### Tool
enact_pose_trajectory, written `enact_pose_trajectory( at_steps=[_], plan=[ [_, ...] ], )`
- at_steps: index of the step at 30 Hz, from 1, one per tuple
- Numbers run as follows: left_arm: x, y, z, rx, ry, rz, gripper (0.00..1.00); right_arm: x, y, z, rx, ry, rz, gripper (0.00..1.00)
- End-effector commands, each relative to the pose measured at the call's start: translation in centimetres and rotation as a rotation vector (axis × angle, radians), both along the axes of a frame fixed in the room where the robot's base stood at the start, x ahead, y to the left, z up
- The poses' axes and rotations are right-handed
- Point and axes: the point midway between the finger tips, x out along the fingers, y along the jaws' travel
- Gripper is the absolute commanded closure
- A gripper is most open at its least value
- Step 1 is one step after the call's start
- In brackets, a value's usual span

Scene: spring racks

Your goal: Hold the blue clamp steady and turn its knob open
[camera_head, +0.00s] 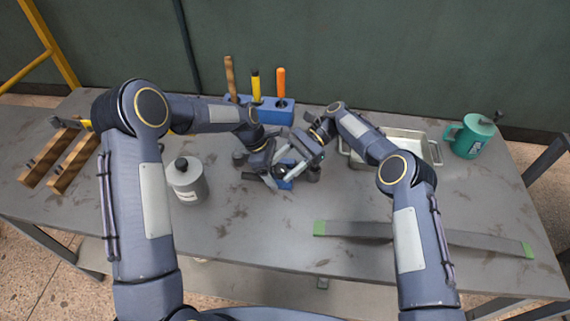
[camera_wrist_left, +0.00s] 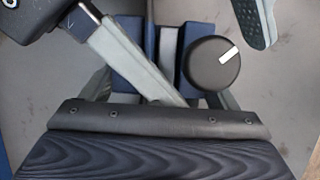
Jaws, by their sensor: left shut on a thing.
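The blue clamp (camera_head: 286,184) is on the grey table in front of me, partly hidden by both grippers. In the left wrist view its blue body (camera_wrist_left: 128,52) shows beside a round black knob (camera_wrist_left: 213,64) with a white mark. My left gripper (camera_head: 272,178) is shut on the clamp, and its fingers are largely hidden. My right gripper (camera_head: 297,172) is over the clamp with its fingers apart. In the left wrist view, one grey finger crosses the clamp and the other is at upper right, with the knob between and below them. I see no contact with the knob.
A blue rack (camera_head: 272,112) with several handled tools stands behind the grippers. A metal tray (camera_head: 412,141) and green mug (camera_head: 468,136) are at right. A grey canister (camera_head: 187,183) and wooden pieces (camera_head: 72,162) are at left. A green-ended strip (camera_head: 455,238) lies in front right.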

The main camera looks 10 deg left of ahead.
Motion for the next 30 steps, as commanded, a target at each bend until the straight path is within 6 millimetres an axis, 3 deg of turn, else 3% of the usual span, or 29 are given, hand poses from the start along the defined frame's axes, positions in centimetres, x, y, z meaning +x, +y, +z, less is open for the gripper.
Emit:
enact_pose_trajectory(
  at_steps=[14,30],
  plan=[
    [0.05,-0.02,0.11,-0.001,-0.002,0.001,0.58,0.07,-0.11,0.2,0.005,-0.001,-0.073,0.45],
    [0.05,-0.01,0.1,-0.001,-0.002,0.001,0.58,-0.68,-0.45,0.18,0.004,0.002,-0.505,0.45]
  ],
)
